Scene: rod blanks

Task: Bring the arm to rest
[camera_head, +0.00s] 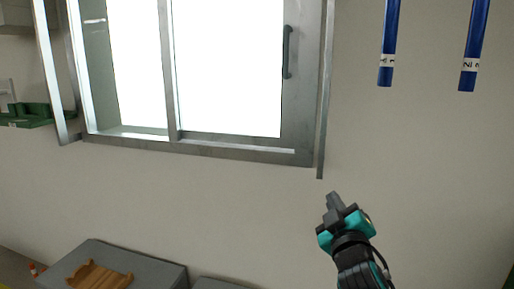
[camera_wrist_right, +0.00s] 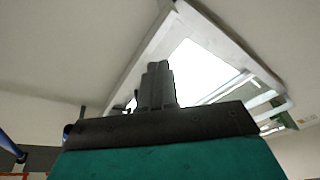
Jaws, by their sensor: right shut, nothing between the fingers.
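My right gripper (camera_head: 334,203) is raised in front of the bare wall, below and right of the window's lower right corner in the head view. Its dark fingers are together, with nothing between them. In the right wrist view the shut fingers (camera_wrist_right: 157,84) point up past a teal and black body, with the bright window behind. My left gripper is not in either view.
A grey-framed window (camera_head: 228,150) with a dark handle (camera_head: 288,52) fills the upper left. Two blue rods (camera_head: 389,45) with white labels are at the upper right. A green shelf (camera_head: 30,115) is at the left. Grey boxes stand below, one bearing a wooden rack (camera_head: 100,277).

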